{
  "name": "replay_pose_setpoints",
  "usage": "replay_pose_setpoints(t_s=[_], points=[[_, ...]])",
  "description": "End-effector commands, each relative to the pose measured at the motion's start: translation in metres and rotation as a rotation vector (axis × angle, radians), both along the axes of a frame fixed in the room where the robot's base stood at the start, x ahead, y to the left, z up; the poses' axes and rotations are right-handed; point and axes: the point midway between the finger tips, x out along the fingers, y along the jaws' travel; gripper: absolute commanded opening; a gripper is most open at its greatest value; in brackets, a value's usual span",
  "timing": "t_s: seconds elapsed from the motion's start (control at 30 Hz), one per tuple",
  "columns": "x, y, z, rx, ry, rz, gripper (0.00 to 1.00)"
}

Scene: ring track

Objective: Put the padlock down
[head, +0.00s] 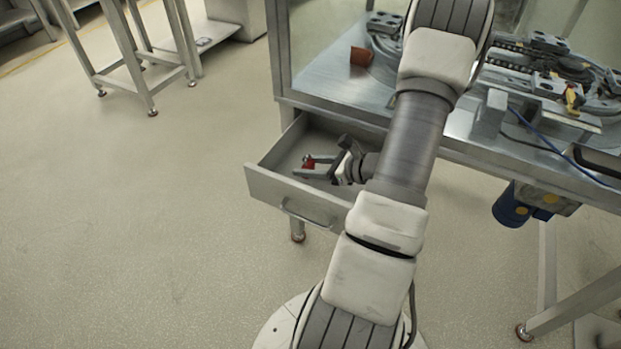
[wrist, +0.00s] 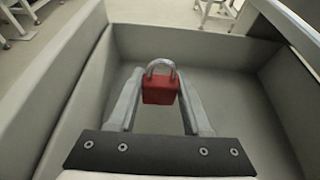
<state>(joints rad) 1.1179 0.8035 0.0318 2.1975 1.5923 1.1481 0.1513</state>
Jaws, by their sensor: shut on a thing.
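The red padlock (wrist: 160,88) with a silver shackle is held between the two fingertips of my gripper (wrist: 160,92) in the wrist view. It also shows as a small red spot in the head view (head: 308,164). My gripper (head: 313,167) is shut on the padlock, inside the open grey drawer (head: 283,199) under the metal table. The drawer's walls (wrist: 210,47) surround the padlock and fingers in the wrist view. I cannot tell whether the padlock touches the drawer floor.
The metal worktable (head: 325,85) stands above the drawer, with track machinery (head: 530,55) and a reddish-brown block (head: 360,56) on it. A blue motor (head: 511,205) hangs below it at the right.

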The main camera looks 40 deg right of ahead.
Motion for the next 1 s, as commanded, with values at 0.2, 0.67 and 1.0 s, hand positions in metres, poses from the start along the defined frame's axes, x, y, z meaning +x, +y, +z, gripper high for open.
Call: replay_pose_setpoints(t_s=[0.2,0.67,1.0], points=[[0.0,0.001,-0.031,0.003,0.001,0.0,0.0],[0.0,0.0,-0.041,0.0,0.0,0.0,0.0],[0.0,0.0,-0.039,0.0,0.0,0.0,0.79]])
